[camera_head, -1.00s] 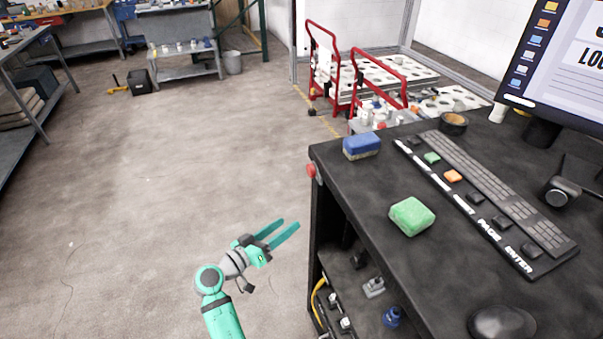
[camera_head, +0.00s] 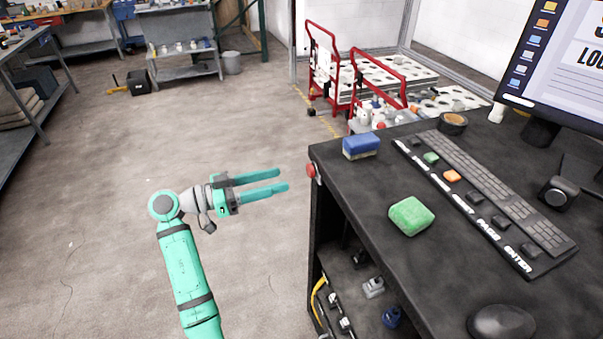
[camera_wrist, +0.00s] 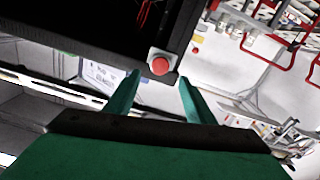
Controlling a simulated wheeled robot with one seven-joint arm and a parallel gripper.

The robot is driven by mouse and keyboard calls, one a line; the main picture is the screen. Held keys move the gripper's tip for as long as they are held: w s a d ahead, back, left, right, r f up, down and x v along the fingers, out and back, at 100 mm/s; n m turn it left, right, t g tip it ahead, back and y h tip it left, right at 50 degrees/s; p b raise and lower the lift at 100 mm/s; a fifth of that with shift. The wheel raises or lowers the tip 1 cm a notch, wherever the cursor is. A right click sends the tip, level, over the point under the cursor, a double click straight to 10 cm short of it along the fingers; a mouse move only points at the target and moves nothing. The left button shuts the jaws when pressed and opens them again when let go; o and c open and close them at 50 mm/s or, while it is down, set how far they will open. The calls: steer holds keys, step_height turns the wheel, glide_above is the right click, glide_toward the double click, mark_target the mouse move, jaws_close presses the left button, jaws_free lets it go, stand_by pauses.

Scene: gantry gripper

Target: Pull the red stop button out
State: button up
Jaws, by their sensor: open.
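The red stop button (camera_head: 311,170) sits on the left edge of the black desk, near its far corner. In the wrist view the red button (camera_wrist: 160,66) is on a pale grey mount at the desk's corner, ahead of and between my fingertips. My gripper (camera_head: 283,180) is open and empty, with its two green fingers pointing right toward the button. It is left of the button with a gap between them. In the wrist view my gripper (camera_wrist: 158,80) shows both fingers apart, with nothing between them at the tips.
The black desk (camera_head: 350,188) carries a blue sponge (camera_head: 361,146), a green block (camera_head: 411,216), a keyboard (camera_head: 490,185) and a mouse (camera_head: 501,322). Red-handled carts (camera_head: 378,78) stand behind it. The floor left of the desk is clear around my arm.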

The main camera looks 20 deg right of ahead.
mark_target(308, 171)
steer(key=d, duration=0.8)
steer(key=shift+w, duration=0.2)
